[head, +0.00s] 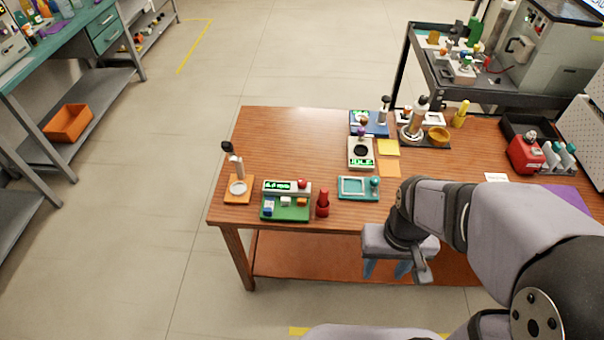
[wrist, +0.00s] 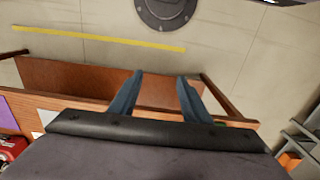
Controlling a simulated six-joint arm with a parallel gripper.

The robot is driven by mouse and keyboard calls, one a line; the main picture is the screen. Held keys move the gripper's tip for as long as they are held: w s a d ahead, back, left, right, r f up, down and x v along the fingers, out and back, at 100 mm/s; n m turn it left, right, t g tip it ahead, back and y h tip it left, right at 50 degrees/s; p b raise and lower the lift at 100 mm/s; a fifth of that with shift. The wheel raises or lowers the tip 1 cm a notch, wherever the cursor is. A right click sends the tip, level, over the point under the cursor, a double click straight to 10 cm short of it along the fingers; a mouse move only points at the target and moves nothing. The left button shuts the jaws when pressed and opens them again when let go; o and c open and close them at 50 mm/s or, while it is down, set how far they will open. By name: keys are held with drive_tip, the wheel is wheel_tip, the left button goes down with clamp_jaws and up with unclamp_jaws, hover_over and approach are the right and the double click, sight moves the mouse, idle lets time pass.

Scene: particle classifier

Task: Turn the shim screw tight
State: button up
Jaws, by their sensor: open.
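My gripper (head: 386,270) hangs in front of the table's near edge, with its blue fingers apart and nothing between them. In the wrist view my gripper (wrist: 160,76) is also open and empty, over the table's lower shelf and the floor. I cannot make out which part is the shim screw. Small devices stand on the wooden table (head: 285,135): a green-based unit with a lit display (head: 287,207), an orange-based stand with a ring (head: 238,189), a white unit with a green display (head: 361,153) and a grey cylinder on a dark base (head: 415,120).
A teal tray (head: 358,189) and a red bottle (head: 322,203) stand near the front edge. The table's back left is clear.

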wheel_tip(320, 180, up, 6)
drive_tip(key=w+a+p, duration=0.1)
drive_tip(key=w+p, duration=0.1)
drive_tip(key=p, duration=0.3)
drive_tip(key=m+t+h+b, duration=0.1)
drive_tip(key=m+t+b, duration=0.1)
drive_tip(key=t+b, duration=1.85)
hover_over(299, 184)
drive_tip(key=a+b, duration=0.2)
drive_tip(key=b, duration=0.4)
wheel_tip(299, 184, down, 14)
drive_tip(key=g, duration=0.6)
drive_tip(key=s+f+m+h+b, duration=0.1)
drive_tip(key=f+h+b, duration=0.1)
drive_tip(key=b, duration=0.1)
drive_tip(key=s+f+m+t+h+b, duration=0.1)
drive_tip(key=s+f+h+b, duration=0.1)
drive_tip(key=f+b, duration=0.1)
drive_tip(key=s+f+m+h+b, duration=0.1)
drive_tip(key=f+h+b, duration=0.1)
drive_tip(key=f+b, duration=0.1)
drive_tip(key=shift+s+a+t+h, duration=0.2)
drive_tip(key=shift+a+t+h, duration=0.1)
drive_tip(key=shift+t, duration=0.05)
drive_tip(key=shift+s+f+h+b, duration=0.1)
drive_tip(key=shift+s+h+b, duration=0.2)
drive_tip(key=shift+s+b, duration=0.15)
drive_tip(key=shift+x, duration=3.75)
